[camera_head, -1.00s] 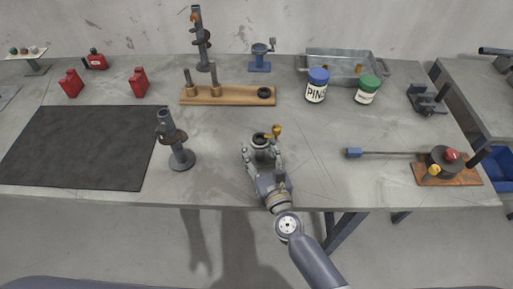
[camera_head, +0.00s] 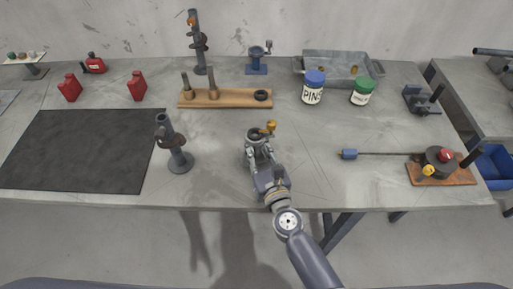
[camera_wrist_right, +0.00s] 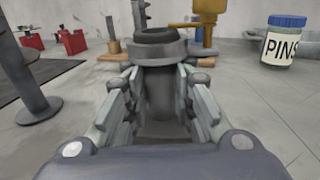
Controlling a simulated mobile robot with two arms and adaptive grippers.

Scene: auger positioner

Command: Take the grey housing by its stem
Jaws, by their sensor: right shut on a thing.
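The grey housing (camera_head: 255,136) stands upright near the front middle of the table, with a round open top and a brass-yellow fitting (camera_head: 268,128) at its right. In the right wrist view the housing's wide collar (camera_wrist_right: 160,45) sits above the fingers, and its narrower stem (camera_wrist_right: 160,92) is between them. My right gripper (camera_head: 260,156) is shut on the stem below the collar; it also shows in the right wrist view (camera_wrist_right: 158,105). The stem's lower end is hard to make out behind the gripper body. My left gripper is not in view.
A dark post on a round base (camera_head: 178,160) stands left of the housing, beside a black mat (camera_head: 80,150). A wooden rack (camera_head: 225,98) lies behind. The PINS jar (camera_head: 313,90) and green-lidded jar (camera_head: 361,93) stand back right. A blue-ended rod (camera_head: 390,154) lies right.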

